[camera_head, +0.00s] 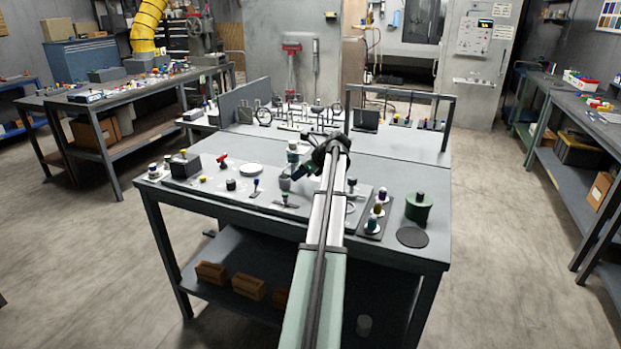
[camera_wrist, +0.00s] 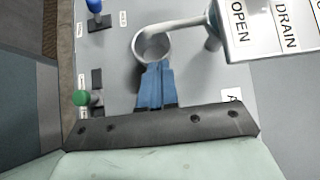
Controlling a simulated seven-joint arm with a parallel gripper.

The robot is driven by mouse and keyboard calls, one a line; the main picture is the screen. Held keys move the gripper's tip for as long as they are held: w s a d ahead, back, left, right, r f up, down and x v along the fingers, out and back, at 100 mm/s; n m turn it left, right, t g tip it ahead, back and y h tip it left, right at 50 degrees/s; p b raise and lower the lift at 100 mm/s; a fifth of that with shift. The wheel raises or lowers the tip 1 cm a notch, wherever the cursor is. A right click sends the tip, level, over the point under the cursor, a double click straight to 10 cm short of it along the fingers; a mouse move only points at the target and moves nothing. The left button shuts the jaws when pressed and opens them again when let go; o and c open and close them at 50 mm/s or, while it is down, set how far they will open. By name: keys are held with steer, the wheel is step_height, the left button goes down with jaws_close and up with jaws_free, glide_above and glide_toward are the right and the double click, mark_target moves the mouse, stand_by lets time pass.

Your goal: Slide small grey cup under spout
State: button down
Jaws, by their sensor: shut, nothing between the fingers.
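The small grey cup (camera_wrist: 141,52) shows in the wrist view as a round open rim. The end of the light grey spout (camera_wrist: 180,29) reaches over it from the right, and the pipe hides part of the rim. My gripper (camera_wrist: 154,66) has its blue fingers shut with nothing between them. The fingertips are right at the near side of the cup; I cannot tell whether they touch it. In the head view the cup (camera_head: 285,184) stands upright on the bench, just left of and below my gripper (camera_head: 297,173).
A sign marked OPEN and DRAIN (camera_wrist: 268,25) is beside the spout. A green knob (camera_wrist: 81,97) and a blue knob (camera_wrist: 94,5) stand on the left. In the head view, a green canister (camera_head: 418,208) and a dark disc (camera_head: 412,237) are at right. A white dish (camera_head: 252,169) is behind the cup.

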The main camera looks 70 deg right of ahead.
steer(key=shift+w, duration=0.4)
steer(key=shift+s, duration=0.1)
